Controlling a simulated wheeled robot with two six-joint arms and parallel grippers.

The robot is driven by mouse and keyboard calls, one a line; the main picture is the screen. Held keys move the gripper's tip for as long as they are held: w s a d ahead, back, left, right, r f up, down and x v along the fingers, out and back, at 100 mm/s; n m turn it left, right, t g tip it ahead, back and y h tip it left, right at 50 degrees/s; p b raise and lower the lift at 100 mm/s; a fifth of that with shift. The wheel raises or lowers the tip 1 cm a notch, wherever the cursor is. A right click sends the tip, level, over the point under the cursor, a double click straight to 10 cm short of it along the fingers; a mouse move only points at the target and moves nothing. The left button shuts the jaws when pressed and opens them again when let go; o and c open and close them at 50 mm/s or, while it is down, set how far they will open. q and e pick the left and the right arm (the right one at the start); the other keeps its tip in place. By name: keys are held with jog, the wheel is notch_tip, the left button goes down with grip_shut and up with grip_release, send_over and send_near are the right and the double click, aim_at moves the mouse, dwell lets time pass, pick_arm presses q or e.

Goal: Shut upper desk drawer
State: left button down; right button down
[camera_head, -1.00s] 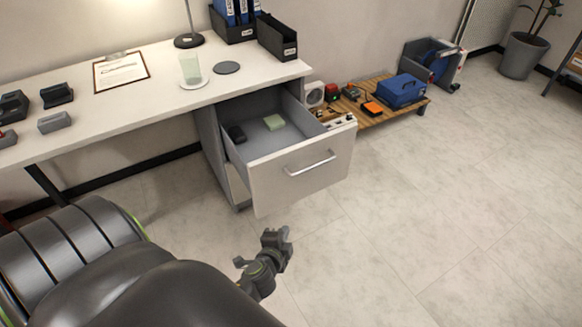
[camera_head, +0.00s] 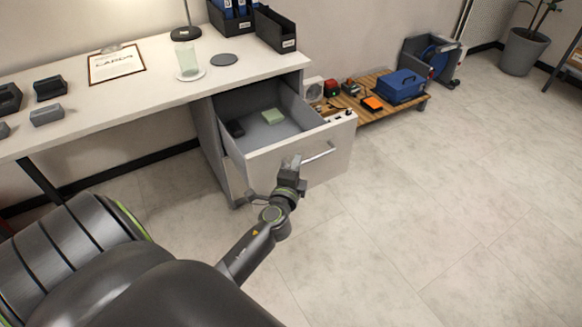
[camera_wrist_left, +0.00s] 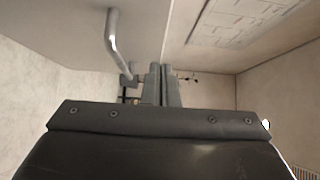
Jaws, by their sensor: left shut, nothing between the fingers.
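The upper desk drawer (camera_head: 262,155) is pulled well out of the desk. Its pale front carries a metal bar handle (camera_head: 318,153). My left gripper (camera_head: 297,162) is shut and empty, in front of the drawer front near the left end of the handle. I cannot tell whether it touches the front. In the left wrist view the shut fingers (camera_wrist_left: 162,70) show beside the handle (camera_wrist_left: 122,50), not around it. My right gripper is not in view.
The white desk top (camera_head: 130,105) holds a glass (camera_head: 187,60) on a coaster, a clipboard (camera_head: 116,64) and black file boxes (camera_head: 275,30). A low wooden platform (camera_head: 375,110) with a blue toolbox (camera_head: 400,86) stands right of the drawer.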

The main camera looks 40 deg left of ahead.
aim_at(292, 144)
pick_arm(q)
jog(key=shift+w+a, duration=0.4)
jog(key=shift+a, duration=0.3)
jog(key=shift+w+a, duration=0.4)
jog(key=shift+a, duration=0.25)
jog(key=shift+w+a, duration=0.4)
jog(key=shift+a, duration=0.3)
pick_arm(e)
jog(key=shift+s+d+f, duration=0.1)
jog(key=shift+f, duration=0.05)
pick_arm(q)
jog(key=shift+a, duration=0.15)
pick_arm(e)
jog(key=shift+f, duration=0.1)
